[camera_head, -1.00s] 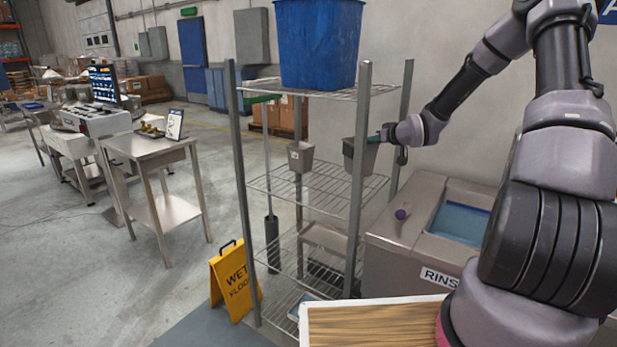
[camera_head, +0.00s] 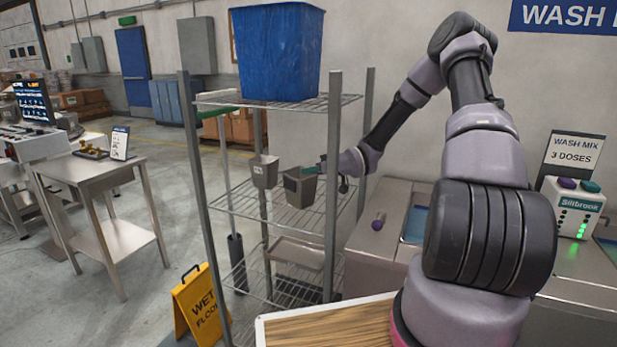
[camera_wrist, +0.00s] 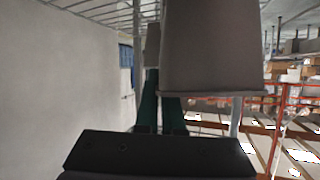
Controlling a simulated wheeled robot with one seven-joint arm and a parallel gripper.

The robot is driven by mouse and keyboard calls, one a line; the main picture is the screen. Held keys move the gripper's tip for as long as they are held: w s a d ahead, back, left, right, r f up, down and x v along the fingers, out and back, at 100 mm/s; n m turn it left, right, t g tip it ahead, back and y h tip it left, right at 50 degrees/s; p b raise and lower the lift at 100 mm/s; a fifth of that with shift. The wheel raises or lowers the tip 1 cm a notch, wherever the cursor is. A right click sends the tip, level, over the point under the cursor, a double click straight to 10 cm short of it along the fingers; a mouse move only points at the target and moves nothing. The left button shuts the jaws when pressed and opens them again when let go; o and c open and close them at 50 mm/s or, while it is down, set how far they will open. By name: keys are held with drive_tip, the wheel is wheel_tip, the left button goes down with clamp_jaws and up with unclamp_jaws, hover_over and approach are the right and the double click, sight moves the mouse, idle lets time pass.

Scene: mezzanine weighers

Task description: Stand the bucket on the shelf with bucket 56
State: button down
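A grey bucket (camera_head: 300,188) with a dark patch is inside the wire rack at the middle shelf (camera_head: 235,203). My gripper (camera_head: 318,170), with teal fingers, is shut on this bucket's rim side, reaching in from the right. I cannot tell whether its base touches the shelf. A second, lighter grey bucket (camera_head: 264,172) with a small unreadable label is to its left and farther back, a small gap apart. In the wrist view the held bucket (camera_wrist: 212,50) looms large beside the teal fingers (camera_wrist: 160,105), and the other bucket (camera_wrist: 152,45) shows behind.
A blue bin (camera_head: 280,52) stands on the rack's top shelf, above the buckets. The front post (camera_head: 332,190) stands just right of the held bucket. A grey tray (camera_head: 297,253) is lower down. A yellow wet-floor sign (camera_head: 201,305) stands at the rack's left foot.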

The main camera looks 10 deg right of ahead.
wheel_tip(320, 180, down, 2)
drive_tip(key=c, duration=1.5)
unclamp_jaws()
drive_tip(key=shift+f, duration=0.1)
drive_tip(key=o, duration=0.5)
drive_tip(key=shift+c, duration=0.2)
